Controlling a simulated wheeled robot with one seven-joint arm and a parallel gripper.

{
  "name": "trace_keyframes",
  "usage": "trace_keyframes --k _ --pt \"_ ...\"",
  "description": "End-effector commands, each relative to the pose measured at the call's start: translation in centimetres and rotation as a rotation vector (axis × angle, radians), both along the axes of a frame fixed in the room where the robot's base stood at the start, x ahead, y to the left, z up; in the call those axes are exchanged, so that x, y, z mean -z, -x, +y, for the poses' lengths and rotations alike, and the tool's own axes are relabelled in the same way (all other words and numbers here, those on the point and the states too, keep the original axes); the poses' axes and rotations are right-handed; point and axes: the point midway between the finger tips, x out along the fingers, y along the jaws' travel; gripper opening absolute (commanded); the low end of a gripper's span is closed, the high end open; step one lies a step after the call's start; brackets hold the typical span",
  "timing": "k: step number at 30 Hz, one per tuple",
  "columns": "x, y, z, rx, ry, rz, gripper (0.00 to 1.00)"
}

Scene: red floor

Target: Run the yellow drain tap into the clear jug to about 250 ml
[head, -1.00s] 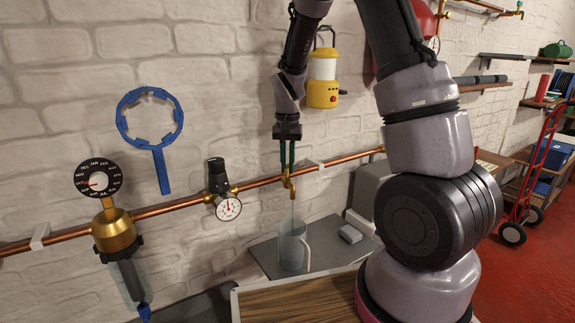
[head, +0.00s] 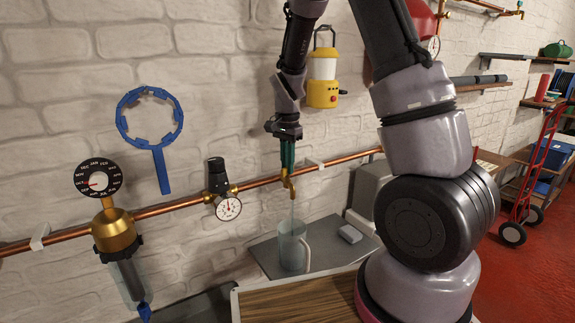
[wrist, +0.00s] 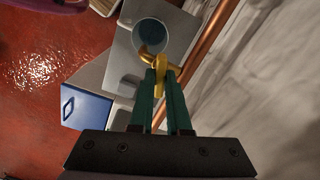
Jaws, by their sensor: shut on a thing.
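The yellow drain tap (head: 290,190) hangs from the copper pipe, with its spout pointing down. My gripper (head: 287,168) comes from above and is shut on the tap's yellow handle. In the wrist view the handle (wrist: 160,64) sits between my two green fingers. A thin pale stream (head: 292,210) runs from the spout down to the clear jug (head: 291,248). The jug stands upright under the tap on a grey surface, its handle to the right. In the wrist view the jug's round mouth (wrist: 151,36) lies beyond the tap. I cannot read the water level.
The copper pipe (head: 180,205) runs along the white brick wall, with a pressure gauge (head: 228,209) left of the tap. A small pale block (head: 350,234) lies right of the jug on the grey surface. A yellow lantern (head: 323,80) hangs on the wall behind my arm.

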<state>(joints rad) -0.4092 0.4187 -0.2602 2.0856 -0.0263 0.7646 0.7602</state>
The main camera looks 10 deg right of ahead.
Motion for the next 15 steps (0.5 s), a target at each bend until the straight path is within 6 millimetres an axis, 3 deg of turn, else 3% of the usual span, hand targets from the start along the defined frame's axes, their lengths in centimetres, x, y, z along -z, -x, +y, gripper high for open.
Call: trace_keyframes --k 15 --pt "-0.09 -0.1 0.0 0.305 -0.001 -0.003 0.0"
